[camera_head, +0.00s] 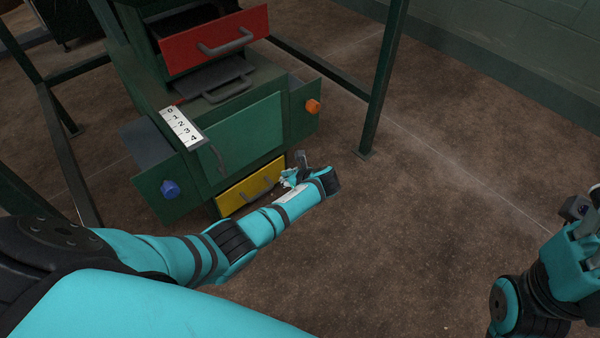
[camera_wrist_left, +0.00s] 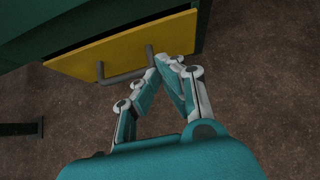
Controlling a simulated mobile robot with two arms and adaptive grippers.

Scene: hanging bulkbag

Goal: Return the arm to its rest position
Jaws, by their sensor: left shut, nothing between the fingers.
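My left arm (camera_head: 273,222) reaches forward and to the right, low in front of the green cabinet (camera_head: 245,135). My left gripper (camera_head: 287,178) is beside the right end of the yellow drawer (camera_head: 240,192). In the left wrist view the gripper (camera_wrist_left: 168,62) is shut with its fingertips together and nothing between them. The tips appear close to the grey handle (camera_wrist_left: 125,76) of the yellow drawer; I cannot tell whether they touch. My right arm (camera_head: 572,262) is at the right edge, its gripper cut off by the frame.
A red drawer (camera_head: 215,42) stands out at the top. Side boxes with a blue knob (camera_head: 170,189) and an orange knob (camera_head: 313,107) flank the cabinet. A number strip (camera_head: 181,125) lies on top. Green frame posts (camera_head: 385,80) surround it. The floor at right is clear.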

